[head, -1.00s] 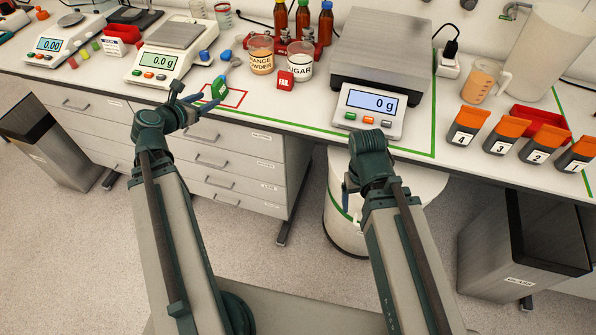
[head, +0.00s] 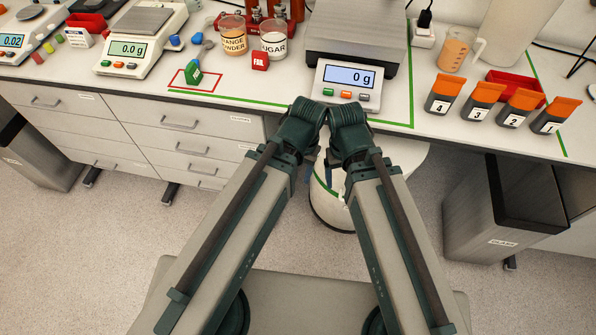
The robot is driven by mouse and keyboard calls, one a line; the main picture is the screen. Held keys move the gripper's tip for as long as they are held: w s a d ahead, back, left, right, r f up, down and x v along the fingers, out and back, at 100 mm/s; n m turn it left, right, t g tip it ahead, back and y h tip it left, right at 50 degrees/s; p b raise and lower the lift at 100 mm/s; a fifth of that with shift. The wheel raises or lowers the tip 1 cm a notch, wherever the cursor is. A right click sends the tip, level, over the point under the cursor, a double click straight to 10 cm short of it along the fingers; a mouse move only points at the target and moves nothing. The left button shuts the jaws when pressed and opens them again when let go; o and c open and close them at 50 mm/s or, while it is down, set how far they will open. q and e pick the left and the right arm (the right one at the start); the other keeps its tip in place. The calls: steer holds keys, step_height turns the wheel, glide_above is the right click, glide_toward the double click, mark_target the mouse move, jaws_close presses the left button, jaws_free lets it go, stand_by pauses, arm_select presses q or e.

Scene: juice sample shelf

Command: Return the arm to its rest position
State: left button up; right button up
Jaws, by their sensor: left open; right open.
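My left arm is drawn back and its wrist meets my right wrist at the middle of the picture, in front of the bench. My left gripper (head: 309,168) points down below its wrist, mostly hidden; it is open, with nothing seen in it. My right gripper (head: 330,170) hangs beside it, also mostly hidden behind its wrist, open, with nothing seen in it. Both are apart from the goods on the bench.
The bench (head: 440,125) holds a large scale (head: 348,78) reading 0 g, a smaller scale (head: 127,51) reading 0.0 g, orange powder (head: 233,40) and sugar jars (head: 273,42), a red FAIL block (head: 261,61) and several numbered packets. A white bin (head: 335,205) stands beneath.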

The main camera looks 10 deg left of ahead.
stand_by(0.3)
steer(key=shift+r+p, duration=0.95)
stand_by(0.4)
